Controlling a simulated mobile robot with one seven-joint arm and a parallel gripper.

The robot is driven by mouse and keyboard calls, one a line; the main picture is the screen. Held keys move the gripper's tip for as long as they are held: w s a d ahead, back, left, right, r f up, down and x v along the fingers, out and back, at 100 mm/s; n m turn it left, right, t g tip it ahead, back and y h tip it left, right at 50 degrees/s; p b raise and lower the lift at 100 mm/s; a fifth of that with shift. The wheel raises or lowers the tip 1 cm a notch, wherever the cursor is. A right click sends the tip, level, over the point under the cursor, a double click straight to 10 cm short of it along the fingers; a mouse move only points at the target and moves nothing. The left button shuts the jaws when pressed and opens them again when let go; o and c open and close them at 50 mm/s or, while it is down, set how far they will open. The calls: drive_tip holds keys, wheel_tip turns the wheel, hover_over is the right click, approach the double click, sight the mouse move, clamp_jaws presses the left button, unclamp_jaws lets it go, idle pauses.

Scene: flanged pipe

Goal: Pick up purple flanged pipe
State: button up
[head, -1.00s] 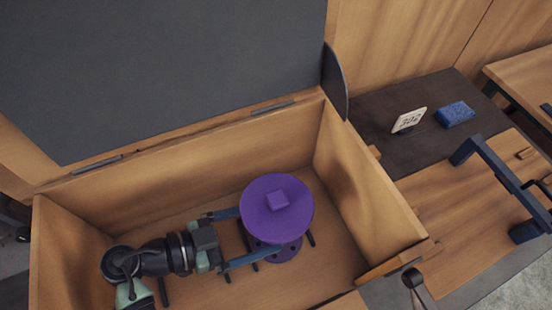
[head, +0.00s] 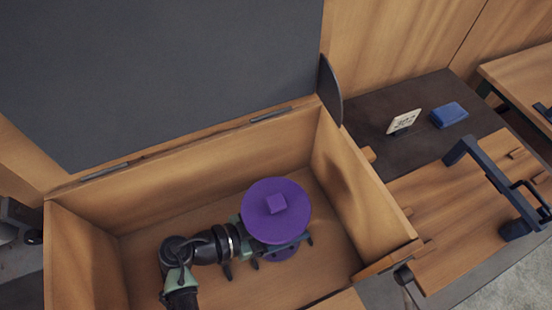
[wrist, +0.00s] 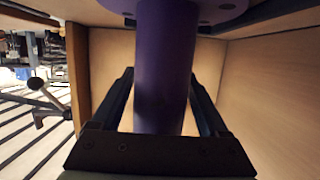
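The purple flanged pipe (head: 276,212) stands upright inside a wooden box, its round upper flange with a small raised block facing up. In the wrist view its shaft (wrist: 165,70) runs between my two fingers, with part of a flange at the top. My gripper (wrist: 164,85) reaches around the shaft, one finger on each side. Gaps show beside the shaft near the finger bases; contact at the tips cannot be made out. The fingers look open. In the head view the upper flange hides most of them.
The wooden box (head: 85,230) has walls close around my arm and a raised dark lid (head: 190,70) behind. To the right, a dark surface holds a white card (head: 403,121) and a blue block (head: 449,114). A dark-handled wooden board (head: 450,205) lies nearby.

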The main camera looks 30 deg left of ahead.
clamp_jaws()
drive_tip(key=shift+r, duration=0.2)
idle(0.3)
